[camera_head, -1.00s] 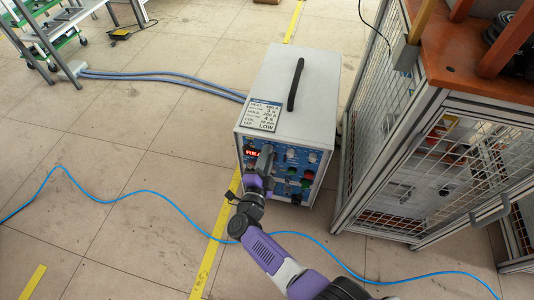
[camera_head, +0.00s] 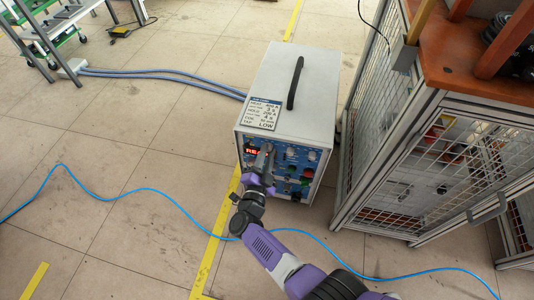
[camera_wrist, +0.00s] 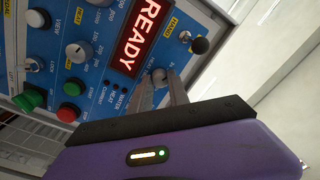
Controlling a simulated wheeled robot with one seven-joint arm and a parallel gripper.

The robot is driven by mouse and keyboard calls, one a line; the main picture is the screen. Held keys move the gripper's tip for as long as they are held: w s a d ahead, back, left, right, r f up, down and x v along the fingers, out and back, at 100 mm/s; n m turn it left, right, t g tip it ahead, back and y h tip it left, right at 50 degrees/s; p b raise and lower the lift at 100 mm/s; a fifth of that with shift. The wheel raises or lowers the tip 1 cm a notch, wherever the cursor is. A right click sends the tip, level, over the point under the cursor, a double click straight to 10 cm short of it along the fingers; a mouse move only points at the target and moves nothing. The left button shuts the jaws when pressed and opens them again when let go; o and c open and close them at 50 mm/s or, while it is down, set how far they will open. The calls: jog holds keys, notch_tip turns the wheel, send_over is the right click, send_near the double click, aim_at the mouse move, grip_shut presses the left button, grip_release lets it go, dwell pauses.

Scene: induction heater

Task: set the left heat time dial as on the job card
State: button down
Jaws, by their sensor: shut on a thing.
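The heater (camera_head: 290,85) is a pale box with a blue control panel on its front. My gripper (camera_head: 267,150) is at the panel's upper left, just beside the red display (camera_head: 251,150). In the wrist view its fingers (camera_wrist: 168,88) are shut on a small grey dial (camera_wrist: 160,77) beside the red READY display (camera_wrist: 138,38). The fingers hide part of the dial, and its pointer and setting cannot be read. The job card (camera_head: 261,114) lies on the front of the heater's top; LOW is legible, the smaller lines only partly.
A mesh cage (camera_head: 400,170) stands close on the right. A blue cable (camera_head: 150,190) crosses the floor.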

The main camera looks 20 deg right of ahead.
jog(key=c, duration=1.3)
grip_release()
jog(key=shift+o, duration=0.2)
jog(key=p+v, duration=0.2)
jog(key=v, duration=0.5)
jog(key=shift+s+a, duration=0.25)
jog(key=shift+s, duration=0.05)
jog(key=shift+f, duration=0.15)
